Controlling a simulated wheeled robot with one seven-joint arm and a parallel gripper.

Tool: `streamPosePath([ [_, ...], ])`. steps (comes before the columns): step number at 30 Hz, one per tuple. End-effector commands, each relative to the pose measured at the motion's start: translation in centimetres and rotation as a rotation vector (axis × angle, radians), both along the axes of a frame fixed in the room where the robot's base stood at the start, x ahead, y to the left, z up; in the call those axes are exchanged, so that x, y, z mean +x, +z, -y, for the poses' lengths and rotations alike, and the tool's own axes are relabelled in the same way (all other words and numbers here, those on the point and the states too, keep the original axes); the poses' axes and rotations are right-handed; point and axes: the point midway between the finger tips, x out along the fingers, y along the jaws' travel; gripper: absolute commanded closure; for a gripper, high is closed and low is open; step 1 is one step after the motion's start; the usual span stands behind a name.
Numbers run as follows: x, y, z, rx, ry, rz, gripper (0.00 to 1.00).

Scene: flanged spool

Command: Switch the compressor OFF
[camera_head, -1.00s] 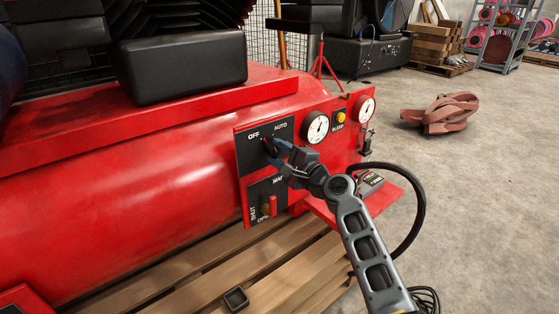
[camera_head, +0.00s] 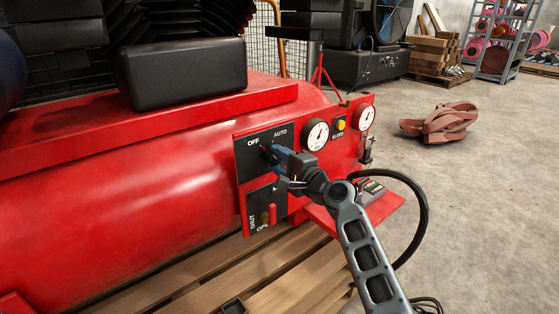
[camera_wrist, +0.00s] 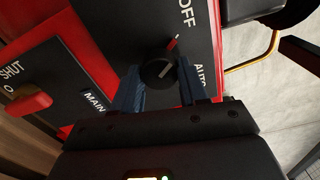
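The compressor (camera_head: 130,180) is a red tank with a control panel at its right end. The black OFF/AUTO switch plate (camera_head: 250,160) is at the panel's upper left. In the wrist view its round dark knob (camera_wrist: 158,73) carries a white line and a red mark, near the OFF and AUTO labels. My gripper (camera_head: 268,154) is at this plate. In the wrist view the blue fingers of my gripper (camera_wrist: 158,78) stand apart, one on each side of the knob. I cannot tell whether they touch it. In the head view my gripper mostly hides the knob.
Below is a MAIN valve plate with a red handle (camera_head: 272,213), also in the wrist view (camera_wrist: 28,104). Two gauges (camera_head: 315,134) and a yellow BLEED button (camera_head: 340,125) sit to the right. A black hose (camera_head: 424,205) loops beside my arm.

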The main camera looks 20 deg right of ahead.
Motion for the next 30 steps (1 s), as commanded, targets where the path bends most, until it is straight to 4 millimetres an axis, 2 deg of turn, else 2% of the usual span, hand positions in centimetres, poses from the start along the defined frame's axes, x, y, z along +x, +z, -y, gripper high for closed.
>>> streamPosePath([
  [1, 0.0, -0.1, -0.1, -0.001, 0.001, -0.002, 0.52],
  [7, 0.0, 0.0, 0.0, 0.001, 0.000, 0.000, 0.33],
  [16, -0.3, 0.0, 0.1, 0.002, -0.001, -0.001, 0.33],
  [30, -6.6, 0.0, 2.1, 0.002, -0.001, -0.001, 0.33],
])
